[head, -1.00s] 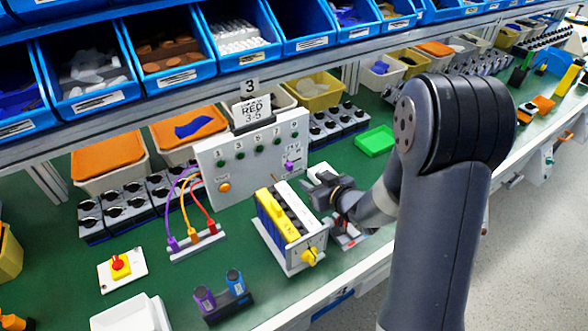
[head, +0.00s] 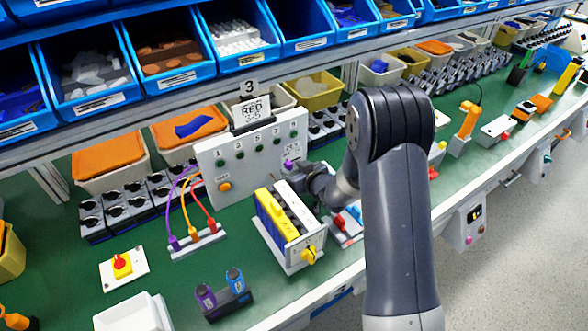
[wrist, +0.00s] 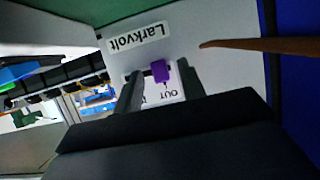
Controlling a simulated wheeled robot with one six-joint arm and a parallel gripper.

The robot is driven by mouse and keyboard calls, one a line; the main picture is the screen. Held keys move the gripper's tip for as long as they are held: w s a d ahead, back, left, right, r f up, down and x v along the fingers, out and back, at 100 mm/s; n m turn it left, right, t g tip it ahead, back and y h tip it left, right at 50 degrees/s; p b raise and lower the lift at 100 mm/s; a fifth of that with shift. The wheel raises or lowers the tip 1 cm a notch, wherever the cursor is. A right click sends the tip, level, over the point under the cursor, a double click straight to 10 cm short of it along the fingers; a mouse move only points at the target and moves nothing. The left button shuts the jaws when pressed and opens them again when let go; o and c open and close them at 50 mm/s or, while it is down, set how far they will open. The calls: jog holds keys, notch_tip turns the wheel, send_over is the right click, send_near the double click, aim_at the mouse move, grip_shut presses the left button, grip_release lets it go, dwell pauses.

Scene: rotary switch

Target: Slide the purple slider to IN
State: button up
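The purple slider (head: 289,163) sits at the lower right of the upright white-grey panel (head: 222,160) in the head view. The wrist view shows the slider (wrist: 160,71) on a short track beside an upside-down OUT label (wrist: 168,95). The IN marking is not readable there; my left-hand finger covers part of the label strip. My gripper (wrist: 160,84) is open, with one finger on each side of the slider and a small gap visible to each. In the head view my gripper (head: 300,172) is right at the panel, its fingers mostly hidden.
A holder with yellow and blue blocks (head: 287,228) stands just in front of the panel. A red and blue device (head: 345,222) lies beside it. Purple, orange and red cables (head: 186,205) arch at the panel's left. A "Larkvolt" label (wrist: 136,38) is near the slider.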

grip_shut()
jog(key=shift+d, duration=0.1)
dwell(0.4)
jog(key=w+d, duration=0.2)
jog(key=d, duration=0.1)
jog(key=shift+w+d, duration=0.2)
jog(key=shift+d, duration=0.05)
grip_release()
notch_tip(320, 180, up, 10)
jog(key=shift+p, duration=0.55)
